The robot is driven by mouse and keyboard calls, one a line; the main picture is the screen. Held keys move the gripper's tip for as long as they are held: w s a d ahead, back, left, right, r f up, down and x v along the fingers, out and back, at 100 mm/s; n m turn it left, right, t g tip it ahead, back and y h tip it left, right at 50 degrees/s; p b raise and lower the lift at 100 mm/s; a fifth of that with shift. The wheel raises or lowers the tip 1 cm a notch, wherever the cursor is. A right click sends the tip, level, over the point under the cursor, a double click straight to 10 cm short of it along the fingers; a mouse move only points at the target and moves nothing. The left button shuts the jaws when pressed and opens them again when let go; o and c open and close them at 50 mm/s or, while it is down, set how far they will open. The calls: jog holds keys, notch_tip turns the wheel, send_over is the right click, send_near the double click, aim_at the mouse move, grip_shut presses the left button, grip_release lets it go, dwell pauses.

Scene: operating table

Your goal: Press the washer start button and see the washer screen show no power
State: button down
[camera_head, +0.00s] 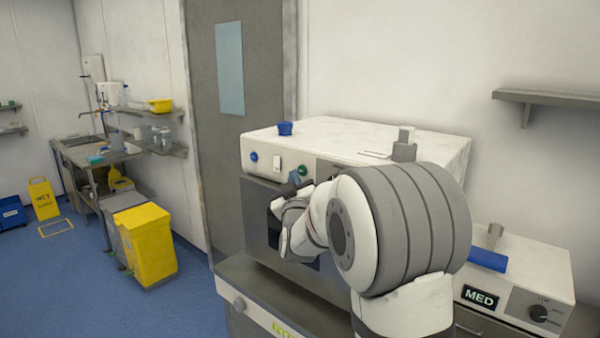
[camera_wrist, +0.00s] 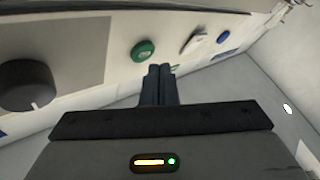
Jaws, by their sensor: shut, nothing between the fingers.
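The washer (camera_head: 340,135) is a white box on a metal cabinet. Its front carries a blue button (camera_head: 253,156), a white rocker switch (camera_head: 277,162) and a green button (camera_head: 303,171). The wrist view also shows the green button (camera_wrist: 143,49), the switch (camera_wrist: 195,40), the blue button (camera_wrist: 223,37) and a black knob (camera_wrist: 28,85) on a grey panel. My gripper (camera_wrist: 160,70) is shut and empty, its fingertips close beside the green button; I cannot tell whether they touch the front. In the head view my arm hides part of the front; no lit screen is readable.
A blue cup (camera_head: 285,128) and a small grey object (camera_head: 404,146) stand on the washer top. A box labelled MED (camera_head: 520,270) stands to the right, below a wall shelf (camera_head: 545,101). Yellow and grey bins (camera_head: 147,245) stand left; the blue floor between is open.

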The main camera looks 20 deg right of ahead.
dwell(0.3)
jog(key=shift+w+d+b, duration=0.3)
jog(key=shift+d+b, duration=0.05)
jog(key=shift+b, duration=0.25)
jog(key=shift+w+d+b, duration=0.2)
jog(key=shift+d+b, duration=0.1)
jog(key=shift+b, duration=0.1)
dwell(0.4)
jog(key=shift+s+a+b, duration=0.45)
jog(key=shift+a+b, duration=0.15)
jog(key=shift+a, duration=0.05)
dwell(0.3)
